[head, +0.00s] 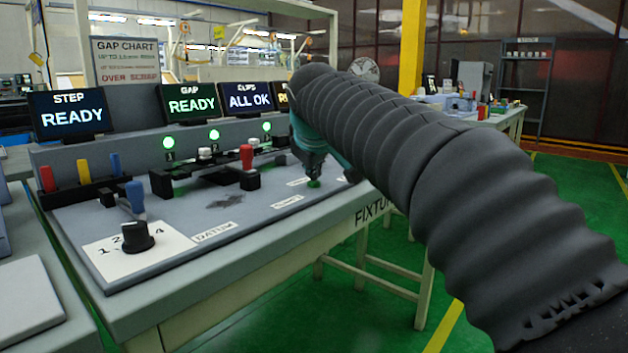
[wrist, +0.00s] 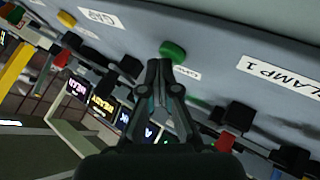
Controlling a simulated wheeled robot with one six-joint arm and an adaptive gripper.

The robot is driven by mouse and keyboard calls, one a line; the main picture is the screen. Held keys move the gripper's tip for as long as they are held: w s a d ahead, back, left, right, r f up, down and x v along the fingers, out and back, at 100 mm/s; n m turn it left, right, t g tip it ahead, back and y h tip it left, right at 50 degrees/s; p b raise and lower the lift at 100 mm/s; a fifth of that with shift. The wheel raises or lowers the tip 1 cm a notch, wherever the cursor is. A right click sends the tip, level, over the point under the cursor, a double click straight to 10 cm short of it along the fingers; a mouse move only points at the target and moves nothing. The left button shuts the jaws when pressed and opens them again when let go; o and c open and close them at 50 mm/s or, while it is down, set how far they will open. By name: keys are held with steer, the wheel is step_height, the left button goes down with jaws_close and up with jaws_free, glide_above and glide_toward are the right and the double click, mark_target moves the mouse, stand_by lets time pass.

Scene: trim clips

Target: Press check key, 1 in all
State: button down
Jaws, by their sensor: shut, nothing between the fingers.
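A round green key (head: 314,184) sits on the grey fixture panel, near its front right, just below my gripper (head: 312,168). It also shows in the wrist view (wrist: 172,51), right by the fingertips, with a small white label beside it that is too small to read. My gripper (wrist: 160,64) is shut and empty, its fingertips together and pointing down at the key. I cannot tell whether they touch it. The screens read STEP READY (head: 71,114), GAP READY (head: 191,103) and CLIPS ALL OK (head: 249,97); a further screen is partly hidden behind my arm.
A red-handled clamp (head: 247,157) stands on the fixture behind and left of the key. A black dial knob (head: 136,236) and a rack of coloured tools (head: 83,172) are on the left. Several green lamps (head: 214,135) are lit. The panel between the knob and key is mostly clear.

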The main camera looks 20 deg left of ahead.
steer(key=shift+r+p, duration=0.9)
steer(key=shift+p, duration=0.1)
step_height(320, 180, up, 3)
steer(key=p, duration=0.3)
steer(key=shift+r, duration=1)
